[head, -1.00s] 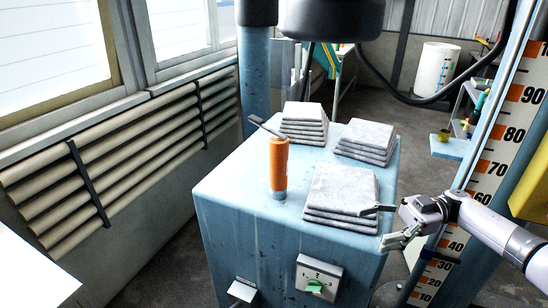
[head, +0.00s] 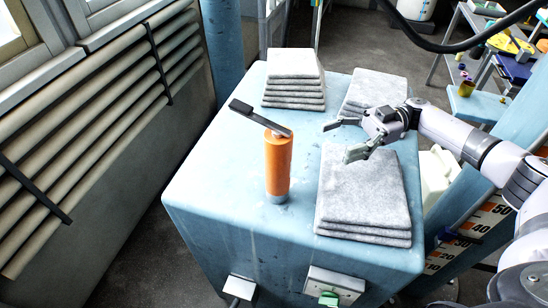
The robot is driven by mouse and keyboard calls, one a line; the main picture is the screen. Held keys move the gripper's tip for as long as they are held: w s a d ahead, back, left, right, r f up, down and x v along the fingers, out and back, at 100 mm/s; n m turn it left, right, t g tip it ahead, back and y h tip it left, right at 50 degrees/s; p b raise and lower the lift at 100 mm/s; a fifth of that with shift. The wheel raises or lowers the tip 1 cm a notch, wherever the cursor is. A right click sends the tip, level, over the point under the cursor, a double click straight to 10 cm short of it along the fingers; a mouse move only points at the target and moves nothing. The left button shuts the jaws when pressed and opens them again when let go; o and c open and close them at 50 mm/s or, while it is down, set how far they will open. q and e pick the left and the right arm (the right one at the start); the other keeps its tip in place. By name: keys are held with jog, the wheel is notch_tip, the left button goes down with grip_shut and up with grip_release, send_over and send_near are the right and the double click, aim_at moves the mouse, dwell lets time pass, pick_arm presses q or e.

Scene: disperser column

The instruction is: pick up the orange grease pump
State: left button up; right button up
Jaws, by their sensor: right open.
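The orange grease pump (head: 278,168) stands upright on the blue cabinet top, left of the middle. Its black lever (head: 258,117) slants across its top, up to the left. My right gripper (head: 337,141) comes in from the right, open and empty, with its fingers pointing left toward the pump. It is to the right of the pump and apart from it, above the grey cloth stacks. My left gripper is not in view.
Folded grey cloth stacks lie on the blue cabinet (head: 236,170): one front right (head: 365,190), one at the back (head: 294,78), one back right (head: 376,92). A switch box (head: 333,285) sits on the cabinet front. The top left of the pump is bare.

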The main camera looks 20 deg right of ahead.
jog(key=p, duration=0.2)
send_near(278, 163)
notch_tip(278, 163, down, 2)
jog(key=w, duration=0.2)
jog(key=a+p, duration=0.1)
jog(key=a, duration=0.2)
jog(key=a+p, duration=0.2)
jog(key=a, duration=0.1)
jog(key=a+f+p, duration=0.1)
jog(key=a, duration=0.2)
jog(key=shift+s+f+p, duration=0.15)
jog(key=shift+s+p, duration=0.15)
jog(key=shift+s, duration=0.05)
jog(key=shift+a+f, duration=0.1)
jog(key=shift+a, duration=0.05)
jog(key=shift+c, duration=0.3)
jog(key=c, duration=1.2)
